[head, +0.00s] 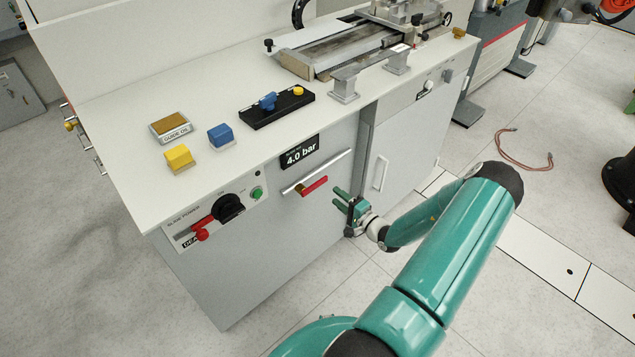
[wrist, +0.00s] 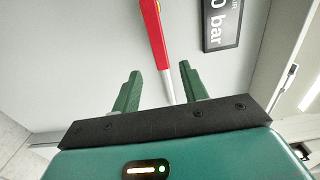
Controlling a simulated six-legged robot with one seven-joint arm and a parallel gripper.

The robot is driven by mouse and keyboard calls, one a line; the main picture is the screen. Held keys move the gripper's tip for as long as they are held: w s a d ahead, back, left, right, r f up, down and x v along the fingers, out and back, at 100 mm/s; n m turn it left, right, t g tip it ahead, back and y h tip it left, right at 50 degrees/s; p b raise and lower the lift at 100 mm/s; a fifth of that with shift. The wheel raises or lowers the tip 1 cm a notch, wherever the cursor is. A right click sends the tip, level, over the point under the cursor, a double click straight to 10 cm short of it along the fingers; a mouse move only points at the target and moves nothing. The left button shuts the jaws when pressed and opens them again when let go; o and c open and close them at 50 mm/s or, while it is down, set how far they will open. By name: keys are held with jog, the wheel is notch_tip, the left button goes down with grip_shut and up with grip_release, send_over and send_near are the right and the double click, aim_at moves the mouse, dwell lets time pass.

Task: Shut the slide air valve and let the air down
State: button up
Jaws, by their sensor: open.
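The slide air valve's red lever (head: 315,185) is on the grey front panel of the bench, beside a metal pipe (head: 325,170), with a brass-coloured part at its left end. The black display (head: 300,152) above it reads 4.0 bar. My gripper (head: 336,196) is open and empty, just right of and below the lever's free end in the head view. In the wrist view, the red lever (wrist: 156,45) runs down between my two green fingers (wrist: 160,75). I cannot tell how deep it lies between them; no contact shows. Part of the display (wrist: 222,25) is at upper right.
A panel with a black knob (head: 229,207) and a red handle (head: 202,232) is to the left. Yellow (head: 179,158) and blue (head: 221,136) blocks stand on the benchtop (head: 120,130). A cabinet door handle (head: 381,173) is to the right. The floor in front is clear.

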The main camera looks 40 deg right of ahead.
aim_at(321, 184)
jog(key=w, duration=0.9)
jog(key=shift+w, duration=0.35)
grip_shut()
